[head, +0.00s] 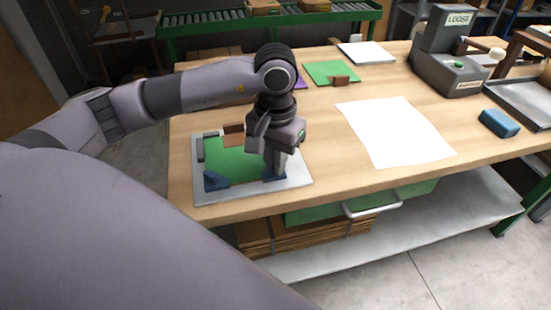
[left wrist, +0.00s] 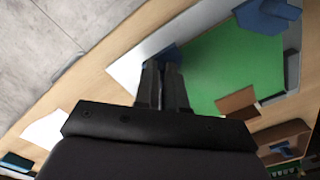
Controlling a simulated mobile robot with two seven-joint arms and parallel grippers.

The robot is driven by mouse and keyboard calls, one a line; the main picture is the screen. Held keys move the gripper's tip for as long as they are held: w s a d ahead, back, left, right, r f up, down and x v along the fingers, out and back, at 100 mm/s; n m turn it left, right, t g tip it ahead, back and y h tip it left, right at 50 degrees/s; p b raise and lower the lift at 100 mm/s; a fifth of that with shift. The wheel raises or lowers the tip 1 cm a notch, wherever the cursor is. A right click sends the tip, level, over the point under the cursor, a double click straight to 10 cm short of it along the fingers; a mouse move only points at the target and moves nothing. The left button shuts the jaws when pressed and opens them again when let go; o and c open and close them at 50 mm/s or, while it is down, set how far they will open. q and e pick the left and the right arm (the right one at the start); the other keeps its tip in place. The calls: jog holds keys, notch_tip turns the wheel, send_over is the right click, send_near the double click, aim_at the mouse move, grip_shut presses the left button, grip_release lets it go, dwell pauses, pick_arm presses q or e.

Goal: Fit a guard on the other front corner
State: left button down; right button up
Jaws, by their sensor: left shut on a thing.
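A green board (head: 232,162) lies on a pale grey plate (head: 204,194) at the table's front left. A blue guard (head: 215,180) sits at the board's left front corner; it also shows in the left wrist view (left wrist: 268,18). My left gripper (head: 274,168) points down at the right front corner, shut on a second blue guard (head: 272,177). That guard is low, at the corner, mostly hidden behind the fingers in the left wrist view (left wrist: 163,62). I cannot tell whether it is seated. My right gripper is not in view.
Brown blocks (head: 234,129) and a dark grey strip (head: 200,149) are at the board's back and left edges. A white sheet (head: 394,131) lies to the right. Further right are a blue block (head: 499,123) and a grey machine marked LOOSE (head: 447,62). Another green sheet (head: 333,72) lies behind.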

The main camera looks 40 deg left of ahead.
pick_arm(q)
jog(key=shift+a+b, duration=0.25)
jog(key=shift+b, duration=0.1)
dwell(0.3)
jog(key=c, duration=0.7)
grip_release()
jog(key=shift+o, duration=0.2)
jog(key=shift+r, duration=0.1)
jog(key=shift+r+p, duration=1.9)
jog(key=shift+r, duration=1.55)
jog(key=shift+f, duration=0.1)
